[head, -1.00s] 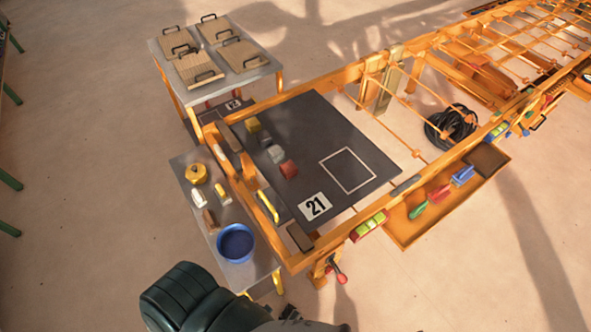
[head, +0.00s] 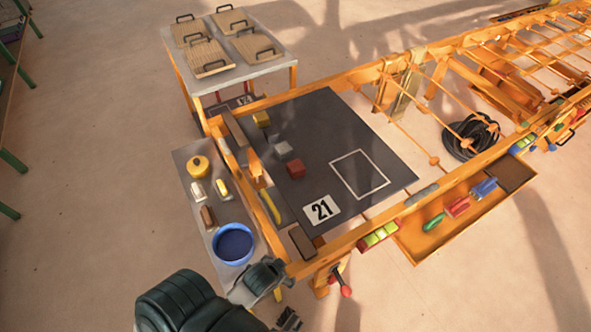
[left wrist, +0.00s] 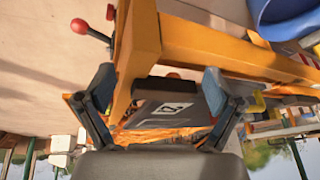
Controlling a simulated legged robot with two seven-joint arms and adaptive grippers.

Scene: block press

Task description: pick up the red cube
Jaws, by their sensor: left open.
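The red cube (head: 296,169) lies on the dark work board (head: 335,120), left of the white outlined square (head: 360,174). It stands in a rough row with a grey block (head: 281,150) and a yellow block (head: 261,119). My left gripper (head: 288,320) is at the bottom of the head view, outside the orange frame and well short of the cube. In the left wrist view my left gripper (left wrist: 160,90) has its two fingers spread apart with nothing held between them. I cannot make out the red cube in that view. My right gripper is not in view.
An orange frame rail (head: 350,238) borders the board. A side shelf at left holds a blue bowl (head: 233,244) and a yellow pot (head: 199,166). A red-knobbed lever (head: 345,290) sticks out at the front. A tray (head: 432,250) with coloured tools is at right.

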